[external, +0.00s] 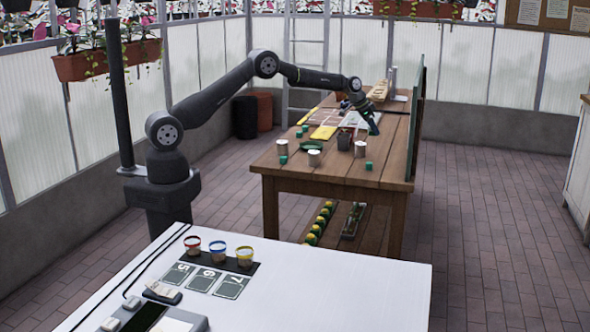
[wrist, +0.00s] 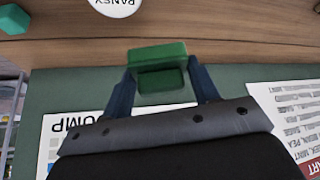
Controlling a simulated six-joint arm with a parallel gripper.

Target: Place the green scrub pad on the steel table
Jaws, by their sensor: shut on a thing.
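My gripper (wrist: 160,80) is shut on a green block-shaped thing, which I take to be the green scrub pad (wrist: 158,53). The pad sits between the two dark blue fingertips in the wrist view. In the external view my gripper (external: 373,126) is over the wooden table, near the green board; the pad cannot be made out clearly there. The pale-topped table (external: 345,290) in the foreground may be the steel table; its bare right part shows.
The wooden table (external: 335,178) holds white cans (external: 314,157), small green cubes (external: 283,160), a dark pot (external: 344,141) and a yellow sheet (external: 323,132). A green board (external: 416,115) stands along its right side. Three small pots (external: 218,251) and numbered cards stand on the pale table.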

